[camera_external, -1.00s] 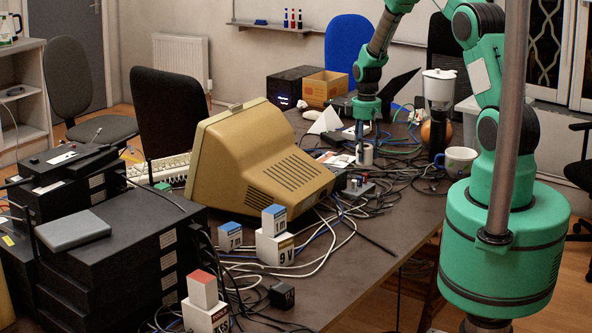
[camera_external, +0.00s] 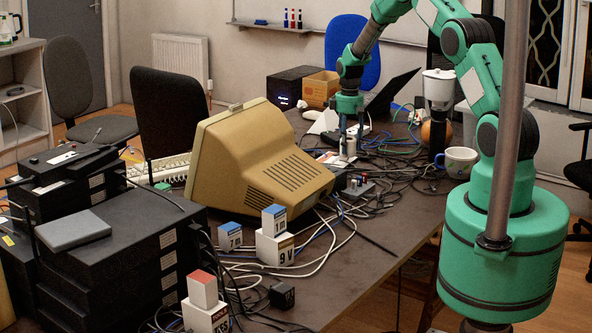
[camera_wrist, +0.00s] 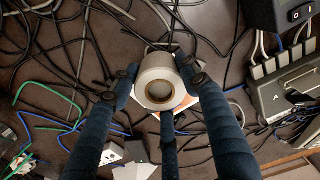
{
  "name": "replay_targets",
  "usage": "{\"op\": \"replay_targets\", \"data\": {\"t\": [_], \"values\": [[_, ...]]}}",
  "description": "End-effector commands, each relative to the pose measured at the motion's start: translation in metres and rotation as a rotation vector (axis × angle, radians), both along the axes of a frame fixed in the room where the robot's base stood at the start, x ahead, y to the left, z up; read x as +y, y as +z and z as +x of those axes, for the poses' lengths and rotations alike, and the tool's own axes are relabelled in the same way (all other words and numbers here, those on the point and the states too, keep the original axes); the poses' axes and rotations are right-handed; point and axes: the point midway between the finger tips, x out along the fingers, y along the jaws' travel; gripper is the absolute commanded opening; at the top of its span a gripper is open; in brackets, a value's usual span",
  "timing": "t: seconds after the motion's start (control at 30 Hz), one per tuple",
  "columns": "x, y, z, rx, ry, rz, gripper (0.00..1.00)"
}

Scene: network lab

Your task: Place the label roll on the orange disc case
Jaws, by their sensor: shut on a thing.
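The label roll (camera_wrist: 150,72) is a pale grey-white ring, held between the fingertips of my gripper (camera_wrist: 158,80) in the wrist view. In the external view the roll (camera_external: 349,149) shows small and partly hidden between the fingers of my gripper (camera_external: 350,142), over the cluttered table. The orange disc case (camera_wrist: 182,121) shows as an orange and white patch under the roll in the wrist view, mostly covered by the roll and a finger. I cannot tell whether the roll touches it.
Black, green and blue cables spread over the table (camera_external: 375,232) around the gripper. A beige monitor (camera_external: 255,150) stands to the left in the external view. A mug (camera_external: 459,161) and a white-topped jug (camera_external: 438,88) stand to the right. A grey power strip (camera_wrist: 285,95) lies right of the roll.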

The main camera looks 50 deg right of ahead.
Motion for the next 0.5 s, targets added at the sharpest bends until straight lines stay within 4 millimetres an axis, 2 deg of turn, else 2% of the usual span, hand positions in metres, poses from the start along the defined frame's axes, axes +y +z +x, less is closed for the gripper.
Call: {"op": "replay_targets", "data": {"t": [0.23, 0.5], "values": [[-0.017, -0.004, 0.031, -0.002, 0.0, -0.002, 0.15], [-0.022, -0.004, 0.041, -0.001, 0.0, -0.001, 0.15]]}}
